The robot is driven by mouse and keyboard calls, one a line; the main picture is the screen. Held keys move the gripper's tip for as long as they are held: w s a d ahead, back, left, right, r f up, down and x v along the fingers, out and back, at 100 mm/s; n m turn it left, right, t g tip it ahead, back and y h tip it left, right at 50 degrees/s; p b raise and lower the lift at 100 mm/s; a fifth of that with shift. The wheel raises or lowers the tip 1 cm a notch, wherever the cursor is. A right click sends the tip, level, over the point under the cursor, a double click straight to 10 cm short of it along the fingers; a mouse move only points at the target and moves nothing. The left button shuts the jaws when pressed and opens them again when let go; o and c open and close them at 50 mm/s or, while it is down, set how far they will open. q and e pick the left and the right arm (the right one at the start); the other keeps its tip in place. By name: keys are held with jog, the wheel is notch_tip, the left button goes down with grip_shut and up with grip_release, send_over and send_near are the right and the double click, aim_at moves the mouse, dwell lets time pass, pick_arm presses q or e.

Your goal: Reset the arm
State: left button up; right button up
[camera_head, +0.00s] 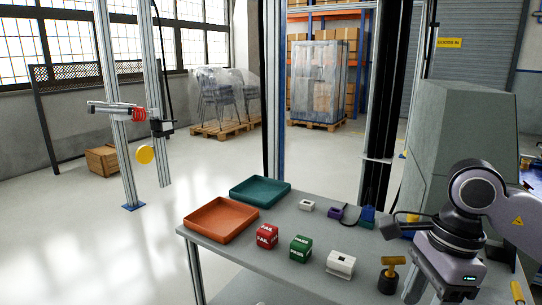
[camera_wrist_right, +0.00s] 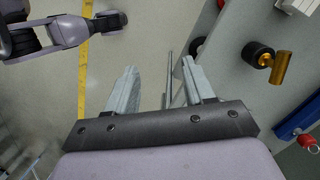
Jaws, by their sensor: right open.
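My right arm comes in from the right in the head view, and its gripper (camera_head: 418,286) points down beside the table's front right part. In the right wrist view the gripper (camera_wrist_right: 160,85) is open, with its two grey fingers apart and nothing held between them. A thin grey bar shows beyond the gap between the fingers. My left gripper does not show in either view.
The grey table (camera_head: 330,225) holds an orange tray (camera_head: 205,236), a teal tray (camera_head: 235,192), a red FAIL cube (camera_head: 267,236), a green PASS cube (camera_head: 301,248) and a white block (camera_head: 341,264). A black holder (camera_head: 388,282) with a brass piece (camera_head: 393,261) stands near my right gripper.

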jog(key=s+a+r+m+g+y+p, duration=0.2)
jog(key=s+a+m+y, duration=0.15)
jog(key=a+y, duration=0.55)
jog(key=s+a+r+m+g+y+p, duration=0.15)
jog(key=a+m+y, duration=0.25)
jog(key=a+y, duration=0.45)
jog(key=w+d+r+m+t+y+p, duration=0.15)
jog(key=w+m+t, duration=0.45)
jog(key=m+t, duration=1.05)
jog(key=w+d+f+m+t+h+p, duration=0.1)
jog(key=d+f+m+t+h, duration=0.2)
jog(key=f+m+h, duration=0.4)
jog(key=d+f+m+t+h, duration=0.2)
jog(key=d+f+m+h, duration=0.15)
jog(key=m, duration=0.65)
pick_arm(q)
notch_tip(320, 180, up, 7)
jog(key=p, duration=0.2)
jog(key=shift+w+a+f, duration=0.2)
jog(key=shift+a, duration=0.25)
pick_arm(e)
jog(key=s+d+f+m+g+h, duration=0.3)
jog(key=s+f+m+h, duration=0.1)
jog(key=f, duration=0.5)
jog(key=s+d+f+m+g+h, duration=0.4)
jog(key=s+f+m, duration=0.2)
jog(key=s+f, duration=0.2)
jog(key=shift+s+d+f+m, duration=0.15)
jog(key=shift+s+f+m, duration=0.15)
jog(key=shift+f, duration=0.15)
